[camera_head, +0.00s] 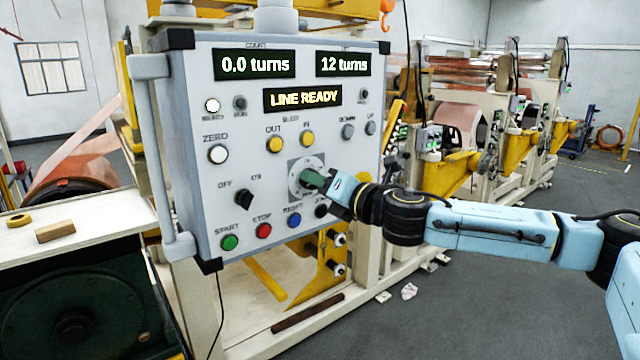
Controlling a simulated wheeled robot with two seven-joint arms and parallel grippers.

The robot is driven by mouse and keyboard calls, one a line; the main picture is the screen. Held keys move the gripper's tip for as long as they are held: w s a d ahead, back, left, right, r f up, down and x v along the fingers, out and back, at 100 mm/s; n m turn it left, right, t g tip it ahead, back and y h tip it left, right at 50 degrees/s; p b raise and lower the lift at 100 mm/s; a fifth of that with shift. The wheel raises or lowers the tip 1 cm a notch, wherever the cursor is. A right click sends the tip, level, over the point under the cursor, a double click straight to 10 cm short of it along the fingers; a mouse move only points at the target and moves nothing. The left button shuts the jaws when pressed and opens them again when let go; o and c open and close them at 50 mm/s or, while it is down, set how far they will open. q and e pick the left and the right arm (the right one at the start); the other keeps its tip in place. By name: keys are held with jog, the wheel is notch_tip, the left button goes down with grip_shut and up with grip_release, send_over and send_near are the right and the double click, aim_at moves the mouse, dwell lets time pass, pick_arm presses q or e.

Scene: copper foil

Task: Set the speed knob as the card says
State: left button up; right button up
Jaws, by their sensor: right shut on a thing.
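The speed knob (312,180) is a green knob on a pale round dial (299,167) in the lower middle of the grey control panel (190,110). My right gripper (328,185) reaches in from the right and is shut on the knob. The gripper hides part of the knob and dial, so the pointer's setting cannot be read. The displays show "0.0 turns" (255,65), "12 turns" (343,64) and "LINE READY" (302,98). No card can be made out. My left gripper is out of view.
Close to the knob are a black OFF/ON switch (244,200), green (229,242), red (263,230) and blue (294,220) buttons, and a black button (321,210) just under the gripper. A bench (90,220) stands at left. Open floor lies at right.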

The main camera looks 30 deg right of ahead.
jog(key=m+h+b, duration=0.1)
jog(key=m+b, duration=0.1)
jog(key=m, duration=0.9)
jog(key=m+t+h+b, duration=0.1)
jog(key=m+b, duration=0.2)
jog(key=m, duration=0.8)
jog(key=shift+a+m+b, duration=0.15)
jog(key=shift+m+b, duration=0.15)
dwell(0.3)
jog(key=o, duration=1)
jog(key=shift+s+f, duration=0.1)
jog(key=shift+s, duration=0.05)
